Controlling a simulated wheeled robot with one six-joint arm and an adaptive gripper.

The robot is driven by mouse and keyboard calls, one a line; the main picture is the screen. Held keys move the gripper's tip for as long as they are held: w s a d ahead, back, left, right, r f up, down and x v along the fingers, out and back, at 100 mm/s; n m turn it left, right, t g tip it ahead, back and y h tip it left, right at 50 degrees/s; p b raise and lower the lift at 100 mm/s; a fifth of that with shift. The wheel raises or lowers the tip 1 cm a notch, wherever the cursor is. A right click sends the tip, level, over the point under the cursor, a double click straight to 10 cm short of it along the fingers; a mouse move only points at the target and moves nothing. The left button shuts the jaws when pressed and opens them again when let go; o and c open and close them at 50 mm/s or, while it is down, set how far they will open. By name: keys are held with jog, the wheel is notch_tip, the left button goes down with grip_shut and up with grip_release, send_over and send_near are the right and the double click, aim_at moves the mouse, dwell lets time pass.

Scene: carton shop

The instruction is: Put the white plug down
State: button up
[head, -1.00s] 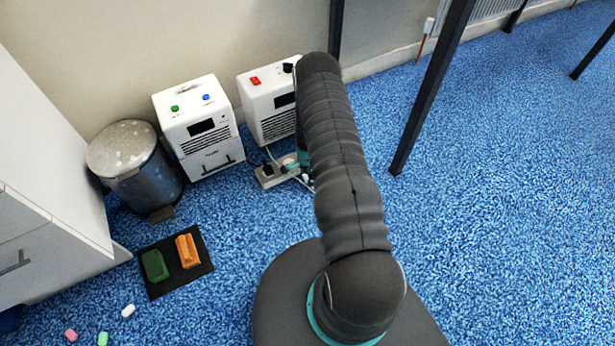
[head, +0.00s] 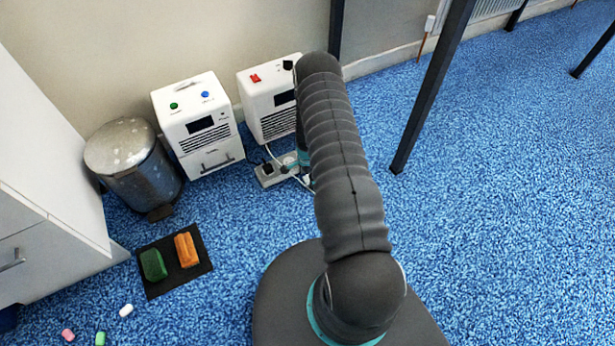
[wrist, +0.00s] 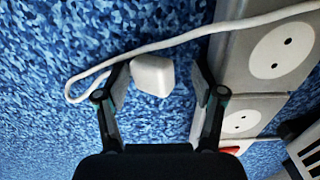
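In the wrist view the white plug (wrist: 152,75) is between the two fingers of my gripper (wrist: 160,86). It is close to the left finger, and a gap shows between it and the right finger. The gripper is open around it. The plug appears to be on or just above the blue carpet; the exact height is hard to tell. Its white cord (wrist: 190,35) loops left and then runs up to the right across the grey power strip (wrist: 228,72). In the head view my arm mostly hides the gripper beside the power strip (head: 268,181).
The strip, with round sockets and a red switch (wrist: 230,150), lies just right of the right finger. Two white machines (head: 198,125) (head: 268,118) stand behind by the wall. A bin (head: 140,170) and a black mat (head: 157,288) are left. Open carpet lies right.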

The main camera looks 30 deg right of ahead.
jog(key=shift+r+p, duration=0.6)
jog(key=shift+p, duration=0.1)
notch_tip(320, 180, up, 29)
jog(key=w+a+n+t, duration=0.1)
jog(key=w+a+n, duration=0.1)
jog(key=a+n, duration=0.1)
jog(key=s+a+r+n+t, duration=0.1)
jog(key=s+a+r+n, duration=0.1)
jog(key=r, duration=0.7)
jog(key=s+a+r+n+t, duration=0.1)
jog(key=s+a+r+n, duration=0.15)
jog(key=r, duration=0.55)
jog(key=s+a+r+n+t, duration=0.1)
jog(key=s+a+r+n, duration=0.2)
jog(key=s+r, duration=0.35)
jog(key=s+a+r+n, duration=0.2)
jog(key=s+a+r, duration=0.1)
jog(key=s+r, duration=0.35)
jog(key=s+a+r+n, duration=0.1)
jog(key=s+r+n, duration=0.1)
jog(key=s, duration=0.4)
jog(key=s+a+r+n+t, duration=0.1)
jog(key=s+a+r+n, duration=0.1)
jog(key=s, duration=0.4)
jog(key=shift+s+r+n+t, duration=0.3)
jog(key=shift+r+n, duration=0.1)
jog(key=shift+n, duration=0.15)
